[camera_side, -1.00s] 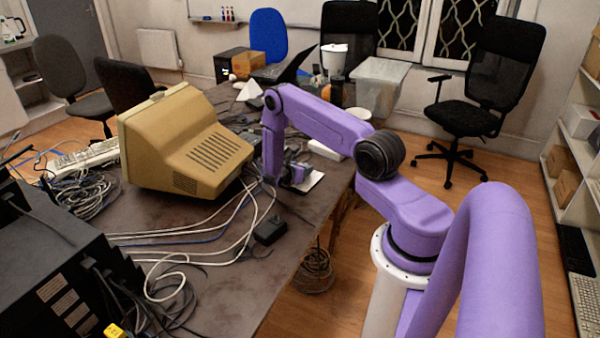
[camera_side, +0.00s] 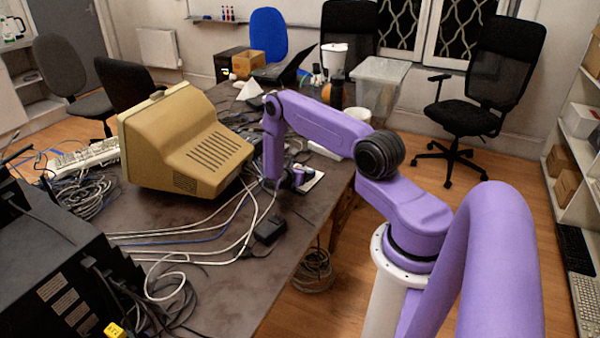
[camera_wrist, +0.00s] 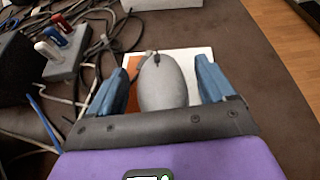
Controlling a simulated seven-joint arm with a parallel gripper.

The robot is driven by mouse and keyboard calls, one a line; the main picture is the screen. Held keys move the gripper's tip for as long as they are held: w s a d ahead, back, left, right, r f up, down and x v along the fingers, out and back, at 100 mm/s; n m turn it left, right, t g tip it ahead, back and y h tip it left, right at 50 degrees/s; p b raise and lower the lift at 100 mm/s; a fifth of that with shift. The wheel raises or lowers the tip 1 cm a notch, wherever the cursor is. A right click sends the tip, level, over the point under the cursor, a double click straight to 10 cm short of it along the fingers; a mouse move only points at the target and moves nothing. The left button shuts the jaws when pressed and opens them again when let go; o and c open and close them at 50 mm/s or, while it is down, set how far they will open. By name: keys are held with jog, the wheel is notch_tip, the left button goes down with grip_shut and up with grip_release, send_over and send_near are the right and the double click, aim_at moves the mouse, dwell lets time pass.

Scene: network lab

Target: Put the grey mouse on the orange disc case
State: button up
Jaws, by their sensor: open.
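The grey mouse (camera_wrist: 163,92) lies between my gripper's blue fingers in the wrist view, its cable end pointing away from me. My gripper (camera_wrist: 162,66) is open, with a finger on either side of the mouse and a visible gap at least on the right. The disc case (camera_wrist: 132,66), orange at left and white at right, shows beneath and around the mouse. The mouse overlaps it in the picture; I cannot tell exactly how it rests. In the side view the case's white edge (camera_side: 313,182) shows beside my gripper (camera_side: 291,182), and the mouse is not clear.
A grey hub with USB sticks (camera_wrist: 63,58) and loose cables lie left of the case. A white flat box (camera_side: 325,149) lies behind. The beige monitor (camera_side: 185,145) stands to the left, and a black adapter (camera_side: 269,230) lies nearer the front. The table's right edge is close.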

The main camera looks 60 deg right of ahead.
jog(key=v, duration=1.2)
jog(key=shift+d+r, duration=0.1)
jog(key=s+a+r+m+y, duration=0.3)
jog(key=a+r+m+y, duration=0.1)
jog(key=a+r, duration=1.2)
jog(key=s+a+r+y, duration=0.2)
jog(key=s+a, duration=0.3)
jog(key=s, duration=0.3)
jog(key=s+a+r+m+y, duration=0.1)
jog(key=s+a+r+y, duration=0.2)
jog(key=s+a, duration=0.3)
jog(key=s+a+r+y, duration=0.2)
jog(key=s+a+y, duration=0.3)
jog(key=s, duration=0.4)
jog(key=shift+s+a+r, duration=0.2)
jog(key=shift+s+r, duration=0.15)
